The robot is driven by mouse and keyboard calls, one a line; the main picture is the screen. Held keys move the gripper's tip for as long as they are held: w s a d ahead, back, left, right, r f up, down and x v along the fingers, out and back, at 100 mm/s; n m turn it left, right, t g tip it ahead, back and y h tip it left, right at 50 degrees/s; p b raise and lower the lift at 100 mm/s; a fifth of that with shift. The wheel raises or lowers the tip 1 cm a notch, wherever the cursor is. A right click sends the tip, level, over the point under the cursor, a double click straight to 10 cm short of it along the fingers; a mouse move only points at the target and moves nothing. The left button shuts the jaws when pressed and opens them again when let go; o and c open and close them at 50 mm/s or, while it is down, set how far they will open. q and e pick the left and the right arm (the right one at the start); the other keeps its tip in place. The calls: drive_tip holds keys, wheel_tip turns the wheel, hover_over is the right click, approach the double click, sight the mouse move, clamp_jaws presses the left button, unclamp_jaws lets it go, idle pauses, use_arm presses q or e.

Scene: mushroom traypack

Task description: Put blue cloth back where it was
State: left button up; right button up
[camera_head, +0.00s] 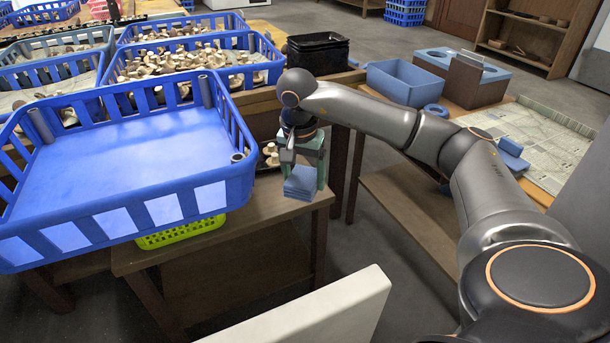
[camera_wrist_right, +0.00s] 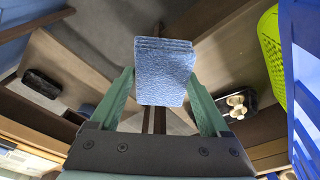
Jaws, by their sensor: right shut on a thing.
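The blue cloth (camera_head: 301,183) is a small folded stack. It also shows in the right wrist view (camera_wrist_right: 164,72), held between the two green fingers. My right gripper (camera_head: 303,172) is shut on it, above or at the right end of the small wooden table (camera_head: 270,212); I cannot tell whether the cloth touches the tabletop. Another folded blue cloth (camera_head: 512,154) lies at the right, on the table with the patterned mat (camera_head: 545,140). My left gripper is not in view.
A large empty blue crate (camera_head: 125,155) stands at the left, above a lime-green basket (camera_head: 180,232). Blue crates with mushrooms stand behind it. A black container (camera_head: 318,50), a blue bin (camera_head: 403,80) and a blue roll (camera_head: 430,113) are farther back. A white panel edge (camera_head: 330,312) is in front.

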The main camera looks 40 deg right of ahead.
drive_tip(key=w+d+f+b, duration=0.1)
drive_tip(key=w+d+f, duration=0.1)
drive_tip(key=w+f, duration=0.1)
drive_tip(key=w+d+f+b, duration=0.1)
drive_tip(key=w+d+f, duration=0.2)
drive_tip(key=w+d+f+b, duration=0.2)
drive_tip(key=w+f, duration=0.1)
drive_tip(key=w, duration=0.1)
drive_tip(key=shift+d+f, duration=0.1)
drive_tip(key=shift+d, duration=0.25)
wheel_tip(320, 180, down, 4)
drive_tip(key=shift+w+d+r+b, duration=0.1)
drive_tip(key=shift+r+b, duration=0.05)
drive_tip(key=shift+b, duration=0.95)
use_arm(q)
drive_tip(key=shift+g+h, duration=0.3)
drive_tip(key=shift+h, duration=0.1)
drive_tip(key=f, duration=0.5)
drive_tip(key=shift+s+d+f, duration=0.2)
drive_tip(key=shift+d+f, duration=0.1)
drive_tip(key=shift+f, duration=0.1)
use_arm(e)
drive_tip(key=shift+r, duration=0.15)
drive_tip(key=o, duration=1)
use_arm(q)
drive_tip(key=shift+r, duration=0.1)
